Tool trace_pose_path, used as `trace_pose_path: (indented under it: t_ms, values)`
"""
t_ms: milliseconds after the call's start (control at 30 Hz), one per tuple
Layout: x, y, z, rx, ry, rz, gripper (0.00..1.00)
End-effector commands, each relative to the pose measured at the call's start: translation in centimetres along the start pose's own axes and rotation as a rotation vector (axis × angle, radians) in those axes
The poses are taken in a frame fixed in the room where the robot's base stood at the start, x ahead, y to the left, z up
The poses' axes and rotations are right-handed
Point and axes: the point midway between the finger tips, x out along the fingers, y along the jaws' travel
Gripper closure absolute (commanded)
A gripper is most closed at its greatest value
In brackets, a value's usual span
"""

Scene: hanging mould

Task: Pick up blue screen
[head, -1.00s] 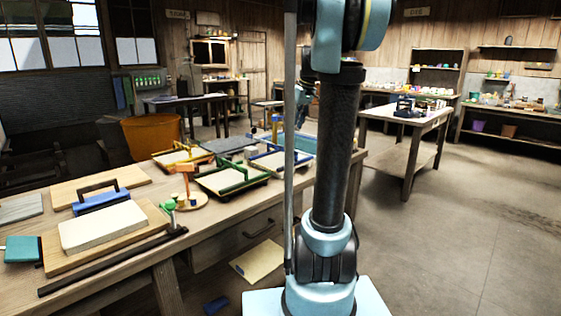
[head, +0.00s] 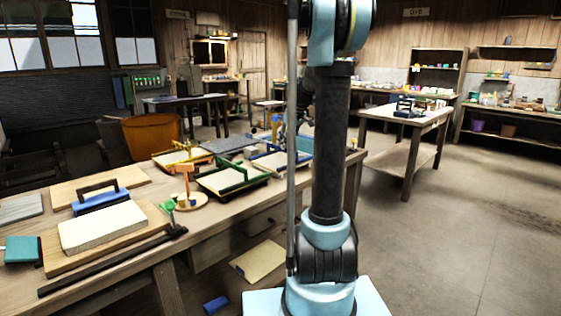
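The blue screen (head: 266,162), a pale mesh in a blue frame, lies on the wooden workbench at its far right part. My upright arm hides its right end. Part of my forearm shows behind the column, above the far end of the bench. My gripper's fingers do not show, so I cannot tell their distance from the screen or whether they touch anything.
A green-framed screen (head: 232,179) lies beside the blue one, with a yellow-framed screen (head: 181,158) farther left. A small orange stand (head: 185,180) is in front. A light wooden table (head: 407,118) stands behind at right. The floor at right is clear.

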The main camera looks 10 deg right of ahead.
Motion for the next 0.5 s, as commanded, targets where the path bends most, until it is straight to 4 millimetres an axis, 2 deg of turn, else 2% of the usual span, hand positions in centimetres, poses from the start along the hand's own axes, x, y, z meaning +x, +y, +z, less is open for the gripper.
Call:
trace_pose_path:
  t_ms: [233,500]
  values:
    - [1.5,-0.1,-0.1,-0.001,0.000,0.000,0.67]
    - [5.0,-0.4,-0.3,0.000,0.000,-0.001,0.67]
